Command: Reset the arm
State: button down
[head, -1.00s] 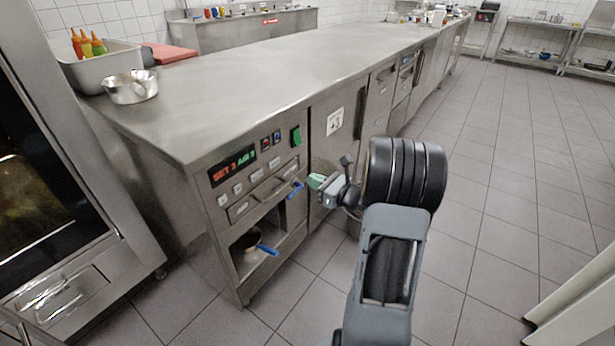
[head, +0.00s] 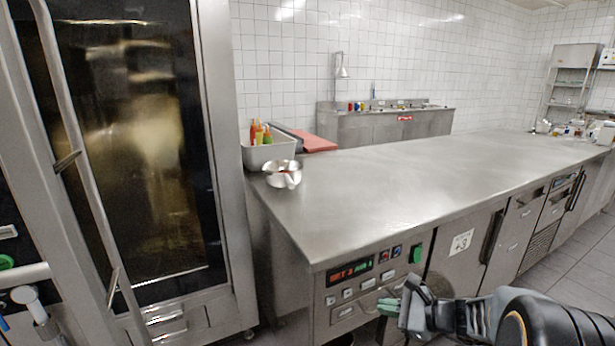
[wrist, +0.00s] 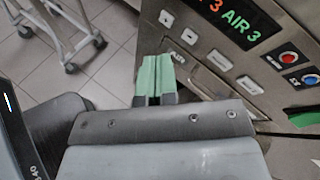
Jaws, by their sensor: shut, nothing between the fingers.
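My gripper (head: 390,307) is at the lower right of the head view, in front of the steel counter's control panel (head: 352,284). Its green fingertips are together, with nothing between them. In the wrist view the shut fingers (wrist: 154,78) point up beside the panel's buttons, and its display reads "AIR 3". I cannot tell the exact gap between the fingers and the panel.
The steel counter (head: 400,185) runs back to the right. A metal pan (head: 283,179) and a grey bin (head: 262,155) with sauce bottles stand at its left end. A tall oven (head: 120,130) is at left. A wheeled trolley frame (wrist: 72,30) shows in the wrist view.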

jog(key=s+a+r+n+g+h+p, duration=0.55)
jog(key=s+r+n+p, duration=0.4)
jog(key=r+n, duration=0.2)
jog(key=s+d+r+n+h+p, duration=0.1)
jog(key=s+r+n+h+p, duration=0.1)
jog(key=r+n+p, duration=0.1)
jog(key=s+d+r+n+t+h+p, duration=0.1)
jog(key=s+r+n+h+p, duration=0.1)
jog(key=r+n, duration=0.3)
jog(key=shift+s+d+r+n+h+p, duration=0.25)
jog(key=shift+s+r+n+h+p, duration=0.15)
jog(key=shift+h+p, duration=0.35)
